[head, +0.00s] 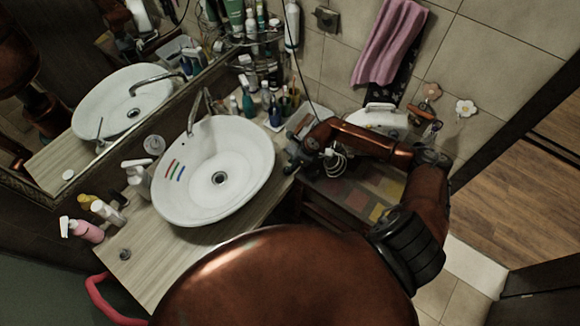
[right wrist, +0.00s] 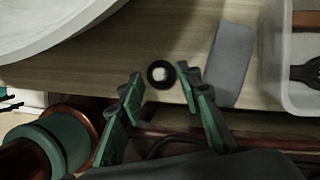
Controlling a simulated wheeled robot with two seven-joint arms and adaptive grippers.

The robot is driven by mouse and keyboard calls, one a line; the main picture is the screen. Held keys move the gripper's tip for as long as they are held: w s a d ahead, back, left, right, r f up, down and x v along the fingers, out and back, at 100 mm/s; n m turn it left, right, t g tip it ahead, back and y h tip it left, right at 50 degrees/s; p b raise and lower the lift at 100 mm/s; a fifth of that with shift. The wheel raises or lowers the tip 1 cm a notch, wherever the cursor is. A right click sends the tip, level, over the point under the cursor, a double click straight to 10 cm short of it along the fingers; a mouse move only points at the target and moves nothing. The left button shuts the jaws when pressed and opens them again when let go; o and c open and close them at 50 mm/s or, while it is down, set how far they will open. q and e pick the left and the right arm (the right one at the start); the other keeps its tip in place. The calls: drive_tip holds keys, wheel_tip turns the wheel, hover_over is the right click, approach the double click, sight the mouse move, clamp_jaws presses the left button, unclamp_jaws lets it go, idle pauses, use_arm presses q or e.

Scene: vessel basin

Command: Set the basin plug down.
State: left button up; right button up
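The basin plug (right wrist: 161,74), a small dark disc with a white centre, appears in the right wrist view on the wood-grain counter (right wrist: 120,60), near its front edge. My right gripper (right wrist: 160,90) is open, its green-padded fingers on either side of the plug with a visible gap to each. In the head view my right gripper (head: 295,160) is at the right side of the white basin (head: 222,150), and the plug is hidden there. The basin's drain (head: 219,177) shows uncovered. My left gripper is not in view.
A grey flat object (right wrist: 232,62) and a clear container (right wrist: 285,95) lie right of the plug. Bottles (head: 262,98) stand behind the basin; pump bottles (head: 86,230) stand left. The front-left counter (head: 165,255) is mostly clear, with a small dark round item (head: 124,254).

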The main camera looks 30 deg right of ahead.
drive_tip(key=b+v, duration=0.2)
drive_tip(key=v, duration=0.8)
drive_tip(key=shift+s+r, duration=0.15)
drive_tip(key=shift+r, duration=0.1)
drive_tip(key=shift+d, duration=0.1)
